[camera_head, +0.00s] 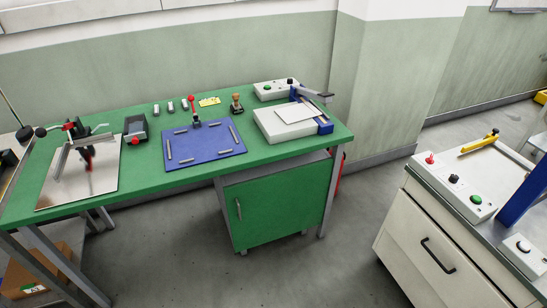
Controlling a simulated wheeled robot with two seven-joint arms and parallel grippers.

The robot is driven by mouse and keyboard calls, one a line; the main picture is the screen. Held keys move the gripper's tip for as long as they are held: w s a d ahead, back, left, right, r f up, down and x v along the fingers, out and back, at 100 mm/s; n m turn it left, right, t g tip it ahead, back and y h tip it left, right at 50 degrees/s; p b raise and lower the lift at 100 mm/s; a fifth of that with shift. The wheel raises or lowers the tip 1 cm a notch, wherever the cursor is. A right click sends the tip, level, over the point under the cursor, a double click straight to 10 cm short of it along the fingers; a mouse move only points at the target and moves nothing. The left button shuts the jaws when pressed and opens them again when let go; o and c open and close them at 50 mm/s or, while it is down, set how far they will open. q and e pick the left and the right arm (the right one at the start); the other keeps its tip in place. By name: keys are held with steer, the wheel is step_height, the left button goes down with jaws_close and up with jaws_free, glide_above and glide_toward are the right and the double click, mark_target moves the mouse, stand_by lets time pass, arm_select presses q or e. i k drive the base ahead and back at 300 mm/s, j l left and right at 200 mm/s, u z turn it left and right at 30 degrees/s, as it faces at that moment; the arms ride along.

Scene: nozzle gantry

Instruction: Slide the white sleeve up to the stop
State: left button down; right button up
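Neither of my grippers shows in the camera head view. A small grey gantry (70,141) stands over a shiny metal plate (104,186) at the left end of the green workbench. A dark and red nozzle-like part (88,160) hangs below its beam, close above the plate. The gantry has a red part and a black knob at its upper left. I cannot make out a white sleeve or its stop at this size.
The green workbench (150,185) also holds a blue board (205,151) with several metal bars, a dark box (135,128) and a white machine (286,122). A white cabinet (425,235) with control panels stands at right. Grey floor lies clear between them.

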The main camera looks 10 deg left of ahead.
mark_target(304, 111)
steer(key=i+j+z, duration=0.25)
steer(key=i+j, duration=0.15)
steer(key=j, duration=0.25)
steer(key=i+j+z, duration=0.1)
steer(key=j, duration=0.25)
steer(key=i+j+z, duration=0.15)
steer(key=i+j, duration=0.15)
steer(key=i+j+z, duration=0.1)
steer(key=j, duration=0.35)
steer(key=i, duration=0.05)
